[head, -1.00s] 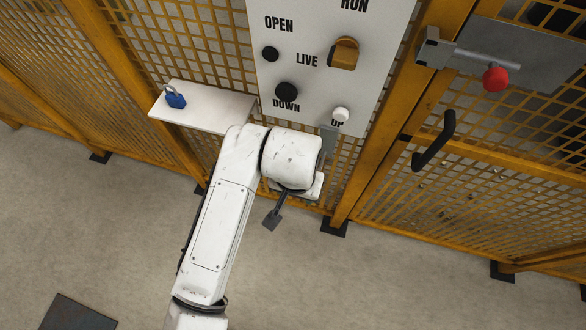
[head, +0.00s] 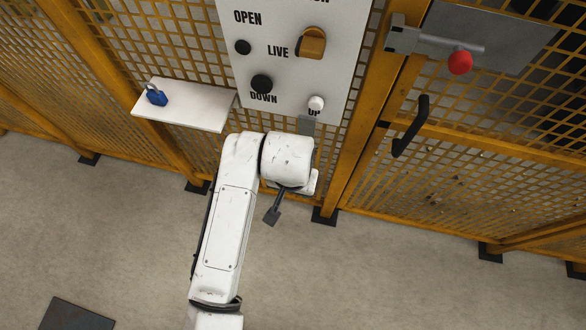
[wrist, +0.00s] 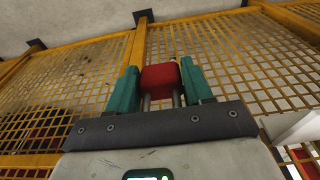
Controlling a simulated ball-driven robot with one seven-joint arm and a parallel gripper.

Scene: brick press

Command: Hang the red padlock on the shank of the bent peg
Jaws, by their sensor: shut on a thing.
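The red padlock (wrist: 160,78) is held between the two teal fingers of my gripper (wrist: 158,68) in the wrist view. Its red body is at the fingertips, and its metal shackle legs point back toward the gripper's palm. In the head view my gripper and the padlock are hidden behind my white wrist, below the panel. I cannot make out the bent peg for sure in either view. A grey piece (head: 307,125) shows just under the panel by the UP button, partly hidden by my wrist.
A white control panel (head: 285,90) hangs on the yellow mesh fence. A blue padlock (head: 157,97) stands on a white shelf (head: 195,107) to the left. A bolt with a red knob (head: 460,62) and a black handle (head: 411,127) are at right. The floor in front is mostly clear.

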